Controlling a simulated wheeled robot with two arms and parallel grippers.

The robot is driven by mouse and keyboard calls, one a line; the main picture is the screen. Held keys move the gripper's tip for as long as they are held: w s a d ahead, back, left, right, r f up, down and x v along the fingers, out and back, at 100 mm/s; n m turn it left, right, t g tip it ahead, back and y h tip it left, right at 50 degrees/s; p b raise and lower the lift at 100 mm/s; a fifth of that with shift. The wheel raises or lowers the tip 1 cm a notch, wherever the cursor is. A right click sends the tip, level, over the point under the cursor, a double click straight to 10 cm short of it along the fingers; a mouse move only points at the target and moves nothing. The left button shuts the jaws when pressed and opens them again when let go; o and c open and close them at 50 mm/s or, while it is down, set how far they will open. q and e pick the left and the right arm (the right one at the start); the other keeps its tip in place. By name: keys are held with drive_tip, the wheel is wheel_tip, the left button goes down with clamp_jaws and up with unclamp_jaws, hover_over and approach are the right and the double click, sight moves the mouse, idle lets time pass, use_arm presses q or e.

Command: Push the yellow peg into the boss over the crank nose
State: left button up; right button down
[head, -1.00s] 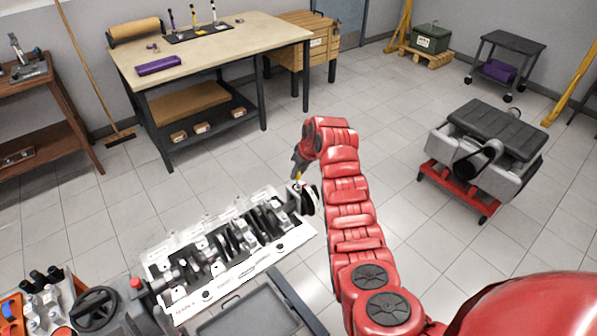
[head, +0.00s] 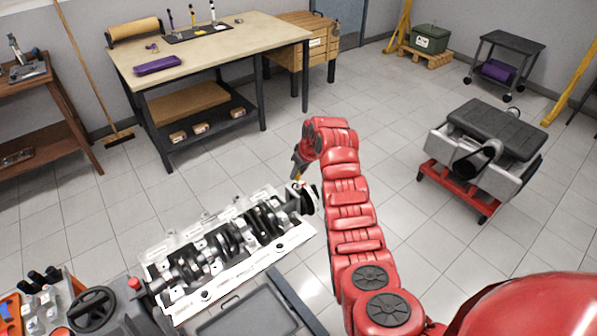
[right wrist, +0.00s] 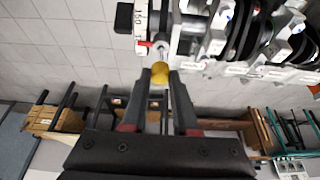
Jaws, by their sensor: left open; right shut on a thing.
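The yellow peg (right wrist: 159,73) is between the fingertips of my right gripper (right wrist: 160,80), which is shut on it. A thin metal shank runs from its yellow end to a small round boss (right wrist: 160,46) beside the crank nose pulley with its marked scale (right wrist: 141,22). How deep the shank sits in the boss I cannot tell. In the head view my right gripper (head: 297,172) is at the far right end of the engine block (head: 235,272), by the dark pulley (head: 313,197). My left gripper is not in view.
The open block with its crankshaft (head: 220,245) lies just left of my right arm. A grey tray (head: 245,310) is in front of it. A workbench (head: 215,60) stands behind, and a red stand with an engine (head: 480,160) is at right. Floor between is clear.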

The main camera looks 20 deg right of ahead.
sight(299, 177)
drive_tip(key=shift+f+b, duration=1.3)
drive_tip(key=shift+f, duration=0.6)
idle(0.6)
drive_tip(key=c, duration=0.9)
unclamp_jaws()
drive_tip(key=shift+r, duration=0.3)
drive_tip(key=shift+r+b, duration=0.3)
drive_tip(key=shift+r, duration=0.8)
drive_tip(key=shift+r, duration=0.1)
drive_tip(key=o, duration=0.5)
drive_tip(key=shift+o, duration=0.2)
